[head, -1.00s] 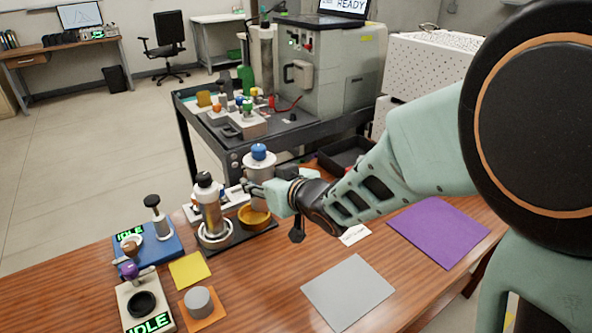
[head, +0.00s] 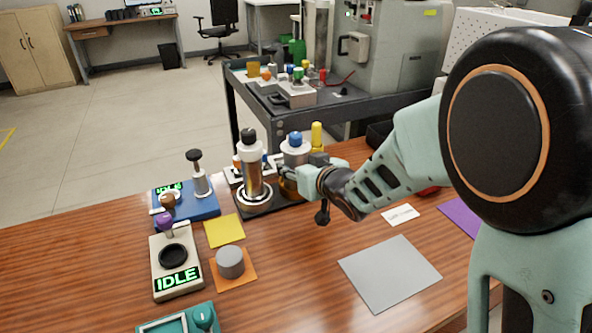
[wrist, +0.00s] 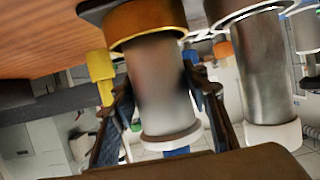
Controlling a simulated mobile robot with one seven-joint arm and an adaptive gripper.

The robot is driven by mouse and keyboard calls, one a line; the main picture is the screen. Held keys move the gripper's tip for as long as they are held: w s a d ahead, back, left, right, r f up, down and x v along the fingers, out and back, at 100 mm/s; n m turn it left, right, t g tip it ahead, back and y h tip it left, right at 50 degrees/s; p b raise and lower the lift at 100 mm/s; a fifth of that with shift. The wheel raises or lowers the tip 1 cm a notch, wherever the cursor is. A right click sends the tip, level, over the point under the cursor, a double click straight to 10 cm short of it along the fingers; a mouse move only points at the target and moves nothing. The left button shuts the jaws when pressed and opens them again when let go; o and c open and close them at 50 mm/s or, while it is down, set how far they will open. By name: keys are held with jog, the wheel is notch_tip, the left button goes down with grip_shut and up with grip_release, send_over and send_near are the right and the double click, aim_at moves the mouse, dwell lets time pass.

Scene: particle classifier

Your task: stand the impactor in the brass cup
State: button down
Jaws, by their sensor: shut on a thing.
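The impactor (head: 295,149) is a pale metal cylinder with a blue top, held upright in the head view. It also shows in the wrist view (wrist: 160,90), which is upside down, with its white collar and blue top low in the picture. My gripper (head: 286,173) is shut on its sides, with one finger on either side in the wrist view. The brass cup (head: 288,188) is mostly hidden behind my gripper. In the wrist view the cup's yellow rim (wrist: 150,40) crosses in front of the impactor's lower end, which seems inside it. Whether it touches the bottom is hidden.
A black-topped metal cylinder (head: 251,165) stands in a white ring close left of the cup. A yellow post (head: 316,136) stands behind. Blue (head: 190,208) and beige (head: 176,262) devices stand left.

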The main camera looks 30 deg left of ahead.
jog(key=shift+r, duration=0.25)
jog(key=shift+f, duration=0.2)
jog(key=c, duration=1.1)
grip_release()
jog(key=shift+f, duration=0.1)
jog(key=shift+c, duration=0.2)
jog(key=shift+r, duration=0.25)
jog(key=p+v, duration=0.2)
jog(key=v, duration=1)
jog(key=shift+f, duration=0.15)
jog(key=shift+d, duration=0.1)
